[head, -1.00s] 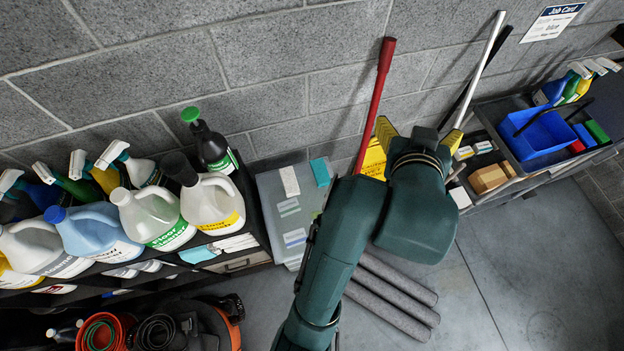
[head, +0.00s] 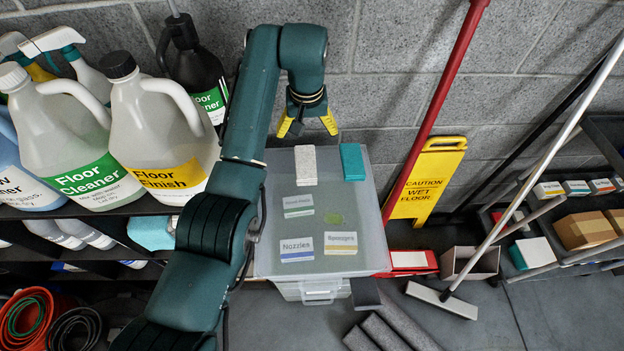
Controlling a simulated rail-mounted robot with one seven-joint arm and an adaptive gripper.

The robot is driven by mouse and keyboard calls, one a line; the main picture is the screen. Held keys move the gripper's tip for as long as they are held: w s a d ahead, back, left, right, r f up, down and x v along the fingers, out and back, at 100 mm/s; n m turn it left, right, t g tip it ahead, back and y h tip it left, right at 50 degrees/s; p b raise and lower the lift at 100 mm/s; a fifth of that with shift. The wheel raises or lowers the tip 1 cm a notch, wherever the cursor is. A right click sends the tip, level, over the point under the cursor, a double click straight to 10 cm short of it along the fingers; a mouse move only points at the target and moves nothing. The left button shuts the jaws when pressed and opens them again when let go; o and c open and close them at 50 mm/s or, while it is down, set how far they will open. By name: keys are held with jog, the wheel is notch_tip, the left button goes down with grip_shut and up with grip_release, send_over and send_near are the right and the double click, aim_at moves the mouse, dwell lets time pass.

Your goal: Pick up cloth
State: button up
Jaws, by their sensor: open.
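I cannot tell for sure which thing is the cloth. A flat teal piece (head: 352,161), possibly a folded cloth, lies on the lid of a grey translucent bin (head: 375,235), near its back edge. A speckled off-white block (head: 305,165) lies to its left. A folded light-teal piece (head: 150,232), also cloth-like, is partly hidden on the shelf at the left. My gripper (head: 306,128) points down above the back of the bin, over the off-white block and left of the teal piece. Its yellow-tipped fingers are apart, with nothing between them.
Large jugs (head: 160,135) and bottles crowd the shelf at left. A red pole (head: 435,110) and a yellow wet-floor sign (head: 428,180) stand right of the bin. A pale broom handle (head: 535,165) leans farther right.

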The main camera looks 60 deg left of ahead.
jog(key=f, duration=0.1)
jog(key=b, duration=0.3)
send_over(305, 162)
jog(key=d, duration=0.1)
notch_tip(305, 162, down, 10)
jog(key=f+b, duration=0.2)
jog(key=f, duration=0.1)
jog(key=a+f+b, duration=0.1)
jog(key=f, duration=0.1)
jog(key=shift+f, duration=0.25)
jog(key=shift+r, duration=0.1)
jog(key=c, duration=1.3)
